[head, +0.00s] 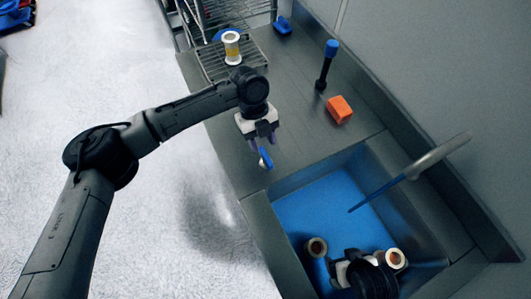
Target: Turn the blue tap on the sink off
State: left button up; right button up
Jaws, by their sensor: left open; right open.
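A pale grey spout (440,157) reaches over the sink from the right wall. A thin blue stream (376,195) runs from its end into the sink basin (385,152), whose bottom is blue. A small blue piece with a pale edge (265,158) shows at the counter's front edge, right at the fingertips of my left gripper (263,142); it may be the tap handle, but I cannot tell. My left gripper is open and points down there. My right gripper (338,272) is open, low in the picture over the sink, partly hidden by its own wrist.
An orange block (340,109) and a blue-topped black tool (327,65) are on the counter. A white, yellow-labelled container (231,47) stands on a wire rack (212,66).

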aim_at(266, 155)
pick_arm(q)
jog(key=shift+x, duration=2.8)
grip_shut()
